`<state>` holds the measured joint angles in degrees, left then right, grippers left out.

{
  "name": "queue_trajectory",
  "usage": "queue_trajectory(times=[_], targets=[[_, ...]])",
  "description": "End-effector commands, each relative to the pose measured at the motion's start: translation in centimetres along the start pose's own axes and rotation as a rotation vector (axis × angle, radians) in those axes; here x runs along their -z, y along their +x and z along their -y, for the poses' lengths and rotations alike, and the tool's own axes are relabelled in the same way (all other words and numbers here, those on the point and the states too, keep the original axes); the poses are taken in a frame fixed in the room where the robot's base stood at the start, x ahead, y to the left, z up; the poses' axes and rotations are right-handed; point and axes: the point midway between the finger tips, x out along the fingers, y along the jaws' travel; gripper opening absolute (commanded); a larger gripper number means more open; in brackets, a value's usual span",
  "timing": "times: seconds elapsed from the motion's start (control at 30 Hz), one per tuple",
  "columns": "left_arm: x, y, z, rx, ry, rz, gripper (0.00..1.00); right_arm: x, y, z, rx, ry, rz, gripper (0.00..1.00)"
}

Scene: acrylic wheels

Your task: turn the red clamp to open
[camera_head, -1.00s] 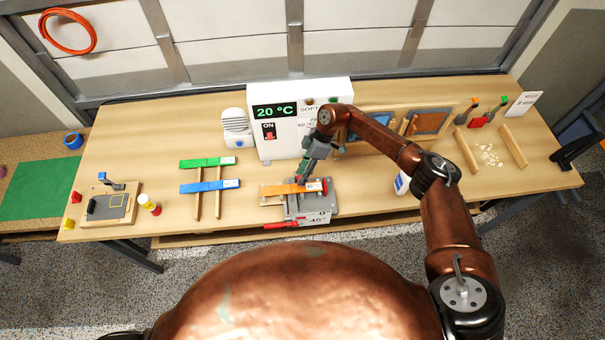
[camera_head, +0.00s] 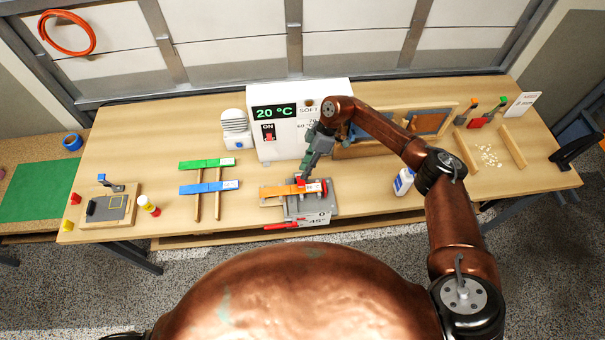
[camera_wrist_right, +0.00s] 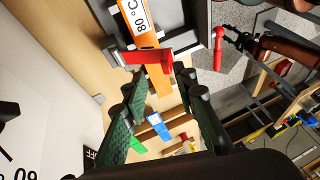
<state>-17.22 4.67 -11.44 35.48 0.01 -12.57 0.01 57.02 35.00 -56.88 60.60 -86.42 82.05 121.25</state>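The red clamp (camera_head: 300,182) sits on top of the grey fixture (camera_head: 327,207), over the orange strip (camera_head: 277,191). In the right wrist view the clamp (camera_wrist_right: 150,57) shows as a red L-shaped bar across the orange strip (camera_wrist_right: 158,80) marked "80 °C". My right gripper (camera_head: 306,171) is just behind and above the clamp. In the wrist view its green fingers (camera_wrist_right: 162,92) are apart with nothing between them, and the clamp lies just beyond the tips. A dark claw, apparently my left gripper (camera_wrist_right: 237,40), shows near the red front handle (camera_wrist_right: 218,50); its opening is unclear.
The red handle (camera_head: 281,225) is at the fixture's front. The white heater box (camera_head: 285,137) reading "20 °C" stands behind. Green (camera_head: 205,162) and blue (camera_head: 207,187) strips lie on wooden rails to the left. A white bottle (camera_head: 403,182) stands to the right.

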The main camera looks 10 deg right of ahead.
Motion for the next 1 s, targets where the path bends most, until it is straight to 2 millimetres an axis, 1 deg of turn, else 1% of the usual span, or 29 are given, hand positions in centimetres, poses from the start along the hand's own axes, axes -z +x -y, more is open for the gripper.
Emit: queue_trajectory(times=[0.03, 0.2, 0.3, 0.43, 0.6, 0.83, 0.93, 0.97, 1.0], targets=[[0.0, 0.0, -0.1, -0.001, 0.000, 0.000, 0.40, 0.0, -1.3, -0.1, -0.004, 0.000, 0.000, 0.26], [0.1, 0.0, -0.1, -0.001, 0.000, -0.001, 0.40, 0.0, -4.8, -0.1, -0.004, 0.001, 0.001, 0.26], [0.1, 0.0, -0.1, -0.001, 0.000, -0.001, 0.40, 0.0, -6.5, -0.1, -0.003, 0.001, 0.001, 0.26], [0.1, 0.0, -0.1, -0.001, 0.000, -0.001, 0.40, 0.0, -8.0, 0.0, -0.001, 0.001, 0.001, 0.26], [0.1, 0.0, -0.1, -0.001, 0.000, -0.001, 0.40, 0.0, -8.7, 0.0, 0.000, 0.001, 0.000, 0.26], [0.1, 0.0, -0.1, -0.002, 0.000, -0.001, 0.40, 0.0, -8.7, 0.0, 0.000, 0.001, 0.000, 0.25], [0.1, 0.0, -0.2, -0.002, 0.000, -0.001, 0.40, 0.5, -8.2, 0.1, 0.000, -0.014, -0.018, 0.18], [0.1, 0.0, -0.2, -0.002, 0.000, -0.001, 0.40, 1.0, -7.8, 0.2, -0.002, -0.029, -0.037, 0.16], [0.1, 0.0, -0.2, -0.002, 0.001, -0.001, 0.40, 2.0, -7.1, 0.5, -0.005, -0.056, -0.076, 0.14]])
